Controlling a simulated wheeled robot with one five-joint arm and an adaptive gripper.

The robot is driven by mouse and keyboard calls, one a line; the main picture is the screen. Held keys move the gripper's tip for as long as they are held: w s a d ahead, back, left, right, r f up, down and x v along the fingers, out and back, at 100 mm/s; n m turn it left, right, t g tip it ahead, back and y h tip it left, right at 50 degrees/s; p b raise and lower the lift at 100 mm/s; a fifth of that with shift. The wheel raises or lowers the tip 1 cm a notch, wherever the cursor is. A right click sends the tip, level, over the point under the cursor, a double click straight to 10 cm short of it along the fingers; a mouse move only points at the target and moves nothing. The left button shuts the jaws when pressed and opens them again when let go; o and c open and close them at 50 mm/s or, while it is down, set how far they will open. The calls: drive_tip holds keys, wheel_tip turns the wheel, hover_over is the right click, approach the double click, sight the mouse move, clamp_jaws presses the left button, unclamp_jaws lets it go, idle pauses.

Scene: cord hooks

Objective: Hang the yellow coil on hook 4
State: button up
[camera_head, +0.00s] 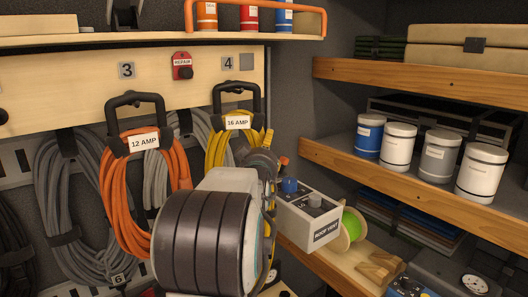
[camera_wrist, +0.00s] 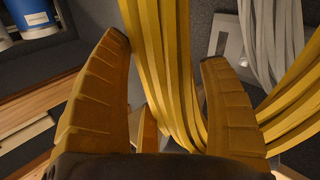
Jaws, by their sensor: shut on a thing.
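The yellow coil (camera_head: 217,146) has a black handle strap and a white "16 AMP" label. It is upright against the board, below the plate numbered 4 (camera_head: 228,63). The hook behind its strap is hidden, so I cannot tell whether the strap rests on it. My gripper (camera_wrist: 166,50) is shut on the yellow coil, with a finger on each side of a bundle of its strands (camera_wrist: 172,85) in the wrist view. In the head view my arm hides the coil's lower right part and most of my gripper.
An orange "12 AMP" coil (camera_head: 116,200) hangs to the left under plate 3 (camera_head: 127,70). Grey coils (camera_head: 60,215) hang lower. A grey "ROOF VENT" box (camera_head: 308,215) and a green spool (camera_head: 350,228) stand close right of my arm. Shelves with paint cans (camera_head: 400,142) fill the right.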

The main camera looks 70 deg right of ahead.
drive_tip(key=o, duration=1.1)
drive_tip(key=shift+r, duration=0.2)
drive_tip(key=shift+o, duration=1)
drive_tip(key=shift+f, duration=0.35)
drive_tip(key=v, duration=1.2)
drive_tip(key=shift+r, duration=0.15)
